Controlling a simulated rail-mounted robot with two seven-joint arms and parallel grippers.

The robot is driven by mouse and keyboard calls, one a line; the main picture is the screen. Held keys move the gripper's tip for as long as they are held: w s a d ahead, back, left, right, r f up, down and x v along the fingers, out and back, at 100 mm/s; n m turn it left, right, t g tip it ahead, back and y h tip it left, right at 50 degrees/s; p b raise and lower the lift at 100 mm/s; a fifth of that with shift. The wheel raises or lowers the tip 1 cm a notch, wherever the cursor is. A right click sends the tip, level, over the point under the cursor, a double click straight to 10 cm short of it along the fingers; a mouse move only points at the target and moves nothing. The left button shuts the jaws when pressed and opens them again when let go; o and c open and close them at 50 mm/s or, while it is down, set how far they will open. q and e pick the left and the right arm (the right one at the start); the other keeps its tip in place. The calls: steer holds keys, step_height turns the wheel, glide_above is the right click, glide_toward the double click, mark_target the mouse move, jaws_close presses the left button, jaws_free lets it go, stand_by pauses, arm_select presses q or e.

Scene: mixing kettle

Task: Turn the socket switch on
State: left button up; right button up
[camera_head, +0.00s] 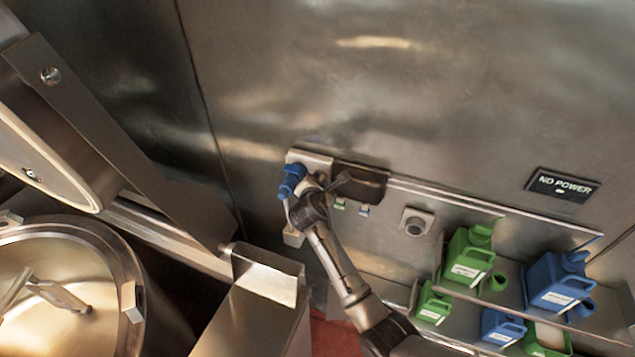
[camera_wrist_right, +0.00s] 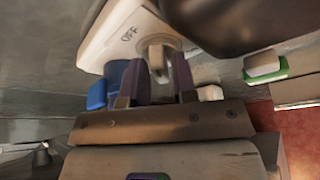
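The socket box (camera_head: 312,160) is on the wall in the head view, with a blue part (camera_head: 291,181) at its left. In the right wrist view the pale socket box (camera_wrist_right: 112,38) shows the word OFF beside its switch knob (camera_wrist_right: 157,54). My right gripper (camera_head: 307,193) is at the socket box. Its two dark fingers (camera_wrist_right: 160,75) stand apart, one on each side of the knob. I cannot tell whether they touch it. The blue part (camera_wrist_right: 114,80) shows just left of the fingers. My left gripper is not in view.
A NO POWER sign (camera_head: 563,186) is on the wall at right. A round button (camera_head: 416,222) is right of the socket. Green jugs (camera_head: 470,262) and blue jugs (camera_head: 556,284) stand on shelves at lower right. A large metal kettle (camera_head: 118,262) is at lower left.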

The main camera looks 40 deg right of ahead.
steer(key=shift+c, duration=0.4)
jaws_close()
steer(key=shift+s+d+f+m+t+b, duration=0.15)
steer(key=shift+m+t+b, duration=0.6)
steer(key=shift+m+b, duration=0.85)
steer(key=shift+a+f+m+t+b, duration=0.15)
steer(key=shift+m+t+b, duration=0.55)
steer(key=shift+m+b, duration=0.8)
steer(key=shift+s+d+f+m+t+b, duration=0.1)
steer(key=shift+f+m+t+b, duration=0.1)
steer(key=shift+m+t+b, duration=1.3)
steer(key=shift+g+b, duration=0.5)
steer(key=shift+g, duration=0.25)
